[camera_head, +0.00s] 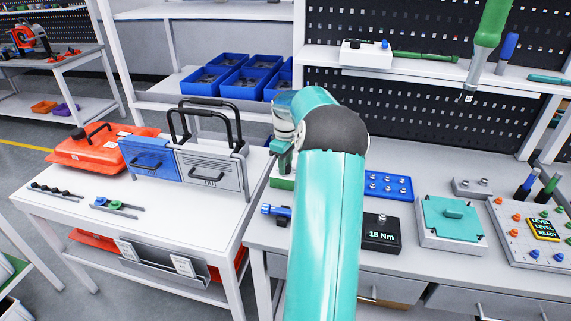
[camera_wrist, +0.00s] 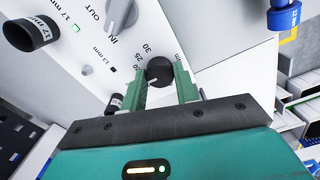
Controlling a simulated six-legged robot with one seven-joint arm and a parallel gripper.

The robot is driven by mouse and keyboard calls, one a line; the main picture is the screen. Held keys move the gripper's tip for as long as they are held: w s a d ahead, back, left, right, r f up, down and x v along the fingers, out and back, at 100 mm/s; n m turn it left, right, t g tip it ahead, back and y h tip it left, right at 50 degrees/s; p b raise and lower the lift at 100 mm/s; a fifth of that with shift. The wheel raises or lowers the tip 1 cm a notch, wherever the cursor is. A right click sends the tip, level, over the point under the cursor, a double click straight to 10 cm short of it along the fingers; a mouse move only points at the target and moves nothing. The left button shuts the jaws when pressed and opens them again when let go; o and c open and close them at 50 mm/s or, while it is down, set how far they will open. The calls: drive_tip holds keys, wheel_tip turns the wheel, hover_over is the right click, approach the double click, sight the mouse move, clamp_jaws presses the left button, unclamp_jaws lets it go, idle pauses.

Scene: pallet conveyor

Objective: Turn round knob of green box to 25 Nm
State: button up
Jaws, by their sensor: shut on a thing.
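The green box (camera_head: 283,183) stands at the left end of the right workbench, mostly hidden behind my arm in the head view. In the wrist view its white top panel (camera_wrist: 185,30) carries a black round knob (camera_wrist: 159,69) beside a printed scale, with 20, 25 and 30 readable. A pale mark shows on the knob's near side; I cannot tell exactly which number it points to. My gripper (camera_wrist: 162,78) has its green fingers on either side of the knob and is shut on it. In the head view my gripper (camera_head: 284,160) is over the box.
A grey IN/OUT selector (camera_wrist: 122,14) and a black 17 mm socket (camera_wrist: 28,33) are near the knob. A black display (camera_head: 381,234) reads 15 Nm. A blue tool (camera_head: 276,211) lies in front of the box. A grey-blue case (camera_head: 212,168) stands on the left table.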

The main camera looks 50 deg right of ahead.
drive_tip(key=m, duration=0.5)
drive_tip(key=shift+w+m, duration=0.1)
drive_tip(key=shift+m, duration=0.3)
drive_tip(key=m, duration=0.5)
drive_tip(key=shift+d, duration=0.1)
drive_tip(key=shift+m, duration=0.4)
drive_tip(key=o, duration=1)
wheel_tip(320, 180, up, 14)
drive_tip(key=shift+f, duration=0.1)
